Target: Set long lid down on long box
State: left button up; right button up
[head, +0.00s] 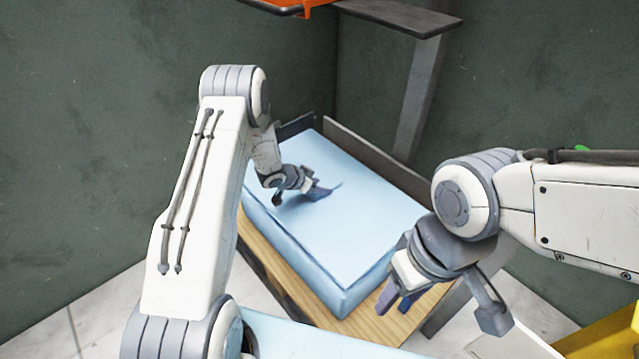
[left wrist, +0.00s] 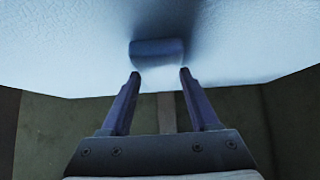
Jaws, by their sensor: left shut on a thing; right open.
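The long box (head: 310,275) is light blue and lies on a wooden-topped stand. The light blue long lid (head: 365,205) covers its top, with a dark seam line along the near right edge. I cannot tell whether the lid is fully seated. My left gripper (head: 312,191) is over the lid's middle, shut on its blue handle (left wrist: 157,50). In the left wrist view my left fingertips (left wrist: 159,74) flank this handle, and the lid's pale surface fills the top. My right gripper (head: 396,298) is open and empty, at the box's near right corner.
The wooden stand top (head: 390,328) shows along the near edges. Dark grey guard plates (head: 370,160) stand behind the lid. A post (head: 418,95) rises at the back to a shelf. Another light blue surface (head: 310,345) is at the bottom, and a yellow object (head: 610,335) at bottom right.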

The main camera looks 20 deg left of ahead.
pick_arm(q)
jog(key=shift+f+b, duration=1.15)
jog(key=shift+f, duration=1.15)
jog(key=o, duration=1.5)
jog(key=p+v, duration=0.2)
jog(key=v, duration=0.8)
jog(key=shift+s+a+r, duration=0.1)
jog(key=shift+r, duration=0.1)
